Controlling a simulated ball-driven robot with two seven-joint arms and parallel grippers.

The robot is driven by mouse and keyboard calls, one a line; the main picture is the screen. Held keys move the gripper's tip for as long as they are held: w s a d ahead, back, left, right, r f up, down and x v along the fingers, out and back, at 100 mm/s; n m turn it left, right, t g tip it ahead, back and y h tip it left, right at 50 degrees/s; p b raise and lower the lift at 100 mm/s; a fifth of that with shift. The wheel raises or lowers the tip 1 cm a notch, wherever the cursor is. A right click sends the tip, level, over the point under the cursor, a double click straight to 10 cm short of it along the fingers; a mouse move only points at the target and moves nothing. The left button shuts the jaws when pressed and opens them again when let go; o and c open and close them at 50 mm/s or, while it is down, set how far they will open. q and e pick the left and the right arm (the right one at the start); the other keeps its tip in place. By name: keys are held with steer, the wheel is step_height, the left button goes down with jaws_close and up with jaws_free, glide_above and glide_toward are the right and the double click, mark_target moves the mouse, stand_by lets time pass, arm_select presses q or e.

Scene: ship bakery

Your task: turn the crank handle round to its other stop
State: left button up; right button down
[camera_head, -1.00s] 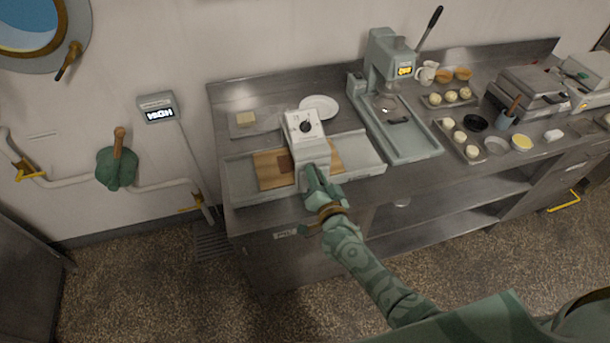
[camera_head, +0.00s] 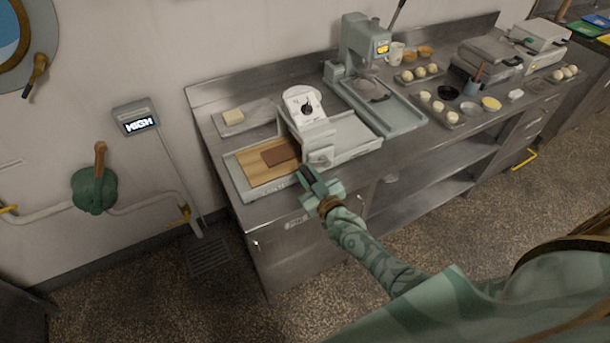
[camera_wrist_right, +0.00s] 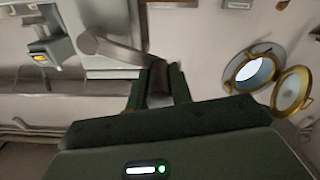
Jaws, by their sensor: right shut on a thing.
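The dough roller machine (camera_head: 306,108) stands on the steel counter, with a dial on its top. Its crank handle (camera_wrist_right: 112,48) shows in the right wrist view as a grey arm running from a round hub to my fingers. In the head view the crank's hub (camera_head: 321,157) is on the machine's front side. My right gripper (camera_head: 308,174) is shut on the crank's grip, which sits between the fingers (camera_wrist_right: 160,84) in the wrist view. The fingers hide most of the grip. A wooden board (camera_head: 258,169) with a brown slab (camera_head: 281,153) lies left of the roller. My left gripper is not in view.
A mixer (camera_head: 362,50) stands right of the roller, with trays of dough balls (camera_head: 440,108) beyond it. A tray with a pale block (camera_head: 233,116) is behind the board. A wall valve (camera_head: 95,190) is at left. The floor before the counter is clear.

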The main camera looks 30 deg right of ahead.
steer(key=f+n+b, duration=0.3)
steer(key=f+n, duration=0.1)
steer(key=shift+a+n+b, duration=0.3)
steer(key=shift+a+b, duration=0.05)
steer(key=shift+a, duration=0.05)
steer(key=f+n+b, duration=0.2)
steer(key=n+b, duration=0.1)
steer(key=shift+d+f, duration=0.3)
steer(key=shift+d+f+n+b, duration=0.2)
steer(key=shift+f+n+b, duration=0.2)
steer(key=shift+n, duration=0.25)
steer(key=shift+d+f+n+b, duration=0.15)
steer(key=shift+f+n+b, duration=0.1)
steer(key=shift+n+b, duration=0.3)
steer(key=c, duration=1.3)
jaws_free()
steer(key=shift+d, duration=0.1)
steer(key=shift+o, duration=0.2)
steer(key=s+p, duration=0.1)
steer(key=s, duration=1.5)
steer(key=shift+s+d, duration=0.2)
steer(key=shift+d, duration=0.05)
